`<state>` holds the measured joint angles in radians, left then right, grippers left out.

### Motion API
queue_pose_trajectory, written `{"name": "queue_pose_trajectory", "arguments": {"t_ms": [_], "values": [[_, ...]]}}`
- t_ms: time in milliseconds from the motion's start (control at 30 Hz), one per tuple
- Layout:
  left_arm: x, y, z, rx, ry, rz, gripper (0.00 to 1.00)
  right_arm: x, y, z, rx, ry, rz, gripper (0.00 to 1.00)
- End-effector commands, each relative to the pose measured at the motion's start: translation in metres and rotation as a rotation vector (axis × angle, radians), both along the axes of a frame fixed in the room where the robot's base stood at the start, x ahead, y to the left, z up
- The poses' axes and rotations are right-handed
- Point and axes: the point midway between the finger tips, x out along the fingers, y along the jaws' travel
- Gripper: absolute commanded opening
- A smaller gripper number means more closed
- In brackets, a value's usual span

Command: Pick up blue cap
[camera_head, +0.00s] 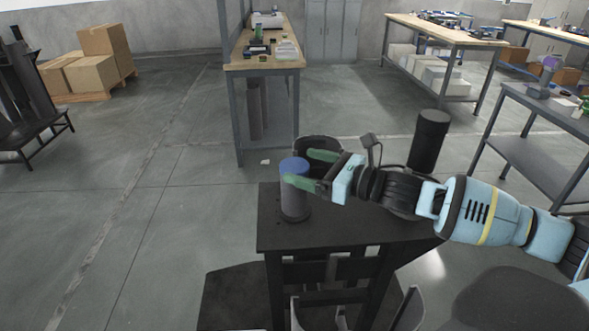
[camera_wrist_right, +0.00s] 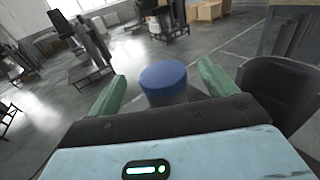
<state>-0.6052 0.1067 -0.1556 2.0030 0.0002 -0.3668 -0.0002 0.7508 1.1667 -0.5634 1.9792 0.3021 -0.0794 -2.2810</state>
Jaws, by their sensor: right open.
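A blue cap (camera_head: 294,166) sits on top of an upright dark grey cylinder (camera_head: 295,205) at the left end of a small black table (camera_head: 330,232). In the right wrist view the blue cap (camera_wrist_right: 163,76) lies ahead, between the two green fingers. My right gripper (camera_head: 302,168) comes in from the right at cap height. Its green fingers are open, one on each side of the cap. The right gripper's fingers (camera_wrist_right: 160,88) show no clear contact with it. My left gripper is not in view.
A dark open container (camera_head: 318,143) stands behind the gripper, and a tall black cylinder (camera_head: 428,140) stands at the table's right. A workbench (camera_head: 262,62) stands behind, with other benches at right. Boxes on a pallet (camera_head: 85,75) are far left.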

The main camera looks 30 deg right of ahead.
Motion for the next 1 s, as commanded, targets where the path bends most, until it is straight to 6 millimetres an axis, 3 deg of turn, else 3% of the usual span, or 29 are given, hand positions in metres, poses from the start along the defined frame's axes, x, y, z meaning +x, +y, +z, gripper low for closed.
{"name": "queue_pose_trajectory", "arguments": {"t_ms": [267, 667, 1000], "values": [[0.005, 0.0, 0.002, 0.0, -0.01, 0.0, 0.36, 0.004, 0.002, -0.001, 0.001, -0.001, 0.0, 0.84], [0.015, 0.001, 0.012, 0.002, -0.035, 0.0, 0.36, 0.042, 0.024, -0.01, 0.001, -0.003, 0.0, 0.84], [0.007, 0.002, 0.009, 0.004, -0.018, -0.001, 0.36, 0.046, 0.027, -0.013, -0.001, 0.0, 0.0, 0.83]]}}
